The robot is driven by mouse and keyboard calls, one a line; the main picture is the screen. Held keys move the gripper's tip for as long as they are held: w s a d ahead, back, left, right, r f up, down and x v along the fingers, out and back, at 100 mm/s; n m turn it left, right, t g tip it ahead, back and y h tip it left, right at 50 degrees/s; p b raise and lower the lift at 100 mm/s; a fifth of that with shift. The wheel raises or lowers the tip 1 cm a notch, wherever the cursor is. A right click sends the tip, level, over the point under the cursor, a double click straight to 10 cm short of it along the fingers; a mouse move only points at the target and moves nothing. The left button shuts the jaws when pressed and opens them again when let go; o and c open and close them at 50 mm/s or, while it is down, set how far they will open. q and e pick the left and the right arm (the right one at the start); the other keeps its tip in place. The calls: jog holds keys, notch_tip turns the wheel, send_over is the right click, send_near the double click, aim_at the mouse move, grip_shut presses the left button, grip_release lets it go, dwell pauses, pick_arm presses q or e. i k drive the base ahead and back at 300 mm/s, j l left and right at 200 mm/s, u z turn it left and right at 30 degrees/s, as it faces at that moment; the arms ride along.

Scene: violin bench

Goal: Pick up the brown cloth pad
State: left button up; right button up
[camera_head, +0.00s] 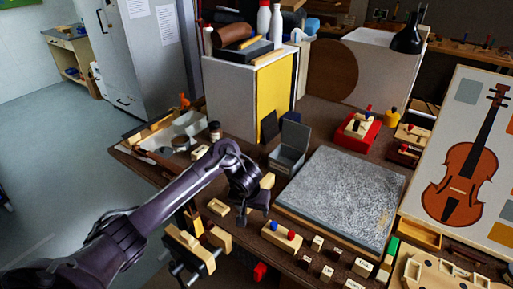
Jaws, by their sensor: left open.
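I cannot surely pick out the brown cloth pad. A brown, rounded soft-looking item (230,34) lies on top of the white and yellow cabinet at the upper middle; I cannot tell whether it is the pad. My left arm reaches in from the lower left over the bench. Its dark gripper (258,204) is open above the bench's front part, left of the grey stone slab, well below and in front of the cabinet top. A small tan block (267,181) shows right beside the gripper; I cannot tell whether they touch. My right gripper is not in view.
The grey slab (345,195) fills the bench's middle. A grey open box (289,147) stands behind the gripper. A wooden vise (190,250) and several small labelled blocks line the front edge. A violin poster (465,160) stands at right. Open floor lies at left.

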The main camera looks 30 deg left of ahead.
aim_at(256, 155)
jog(key=i+j, duration=0.75)
jog(key=i, duration=0.25)
